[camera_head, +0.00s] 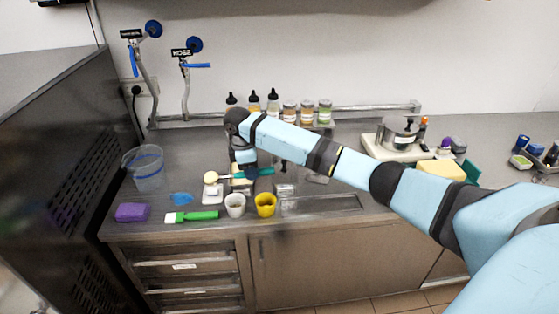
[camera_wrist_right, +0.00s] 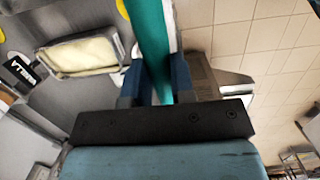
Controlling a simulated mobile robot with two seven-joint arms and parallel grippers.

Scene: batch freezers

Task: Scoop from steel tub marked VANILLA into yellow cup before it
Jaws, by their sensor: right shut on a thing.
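My right gripper (camera_head: 246,168) is shut on the teal handle of a scoop (camera_head: 262,172), above the counter. The handle (camera_wrist_right: 151,40) also runs between the fingers in the right wrist view. In the head view, a pale rounded end shows to the left of the handle; I cannot tell whether it carries a scoop of ice cream. A steel tub with cream-coloured contents (camera_wrist_right: 62,73) lies left of the handle in the wrist view, with a black label beside it, only partly readable. The yellow cup (camera_head: 265,209) stands upright near the counter's front. My left gripper is out of view.
A white cup (camera_head: 235,209) stands just left of the yellow one. A green-handled brush (camera_head: 196,216), purple sponge (camera_head: 132,212) and clear bucket (camera_head: 147,178) are further left. Bottles and jars (camera_head: 306,113) stand behind. A scale (camera_head: 398,150) is to the right.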

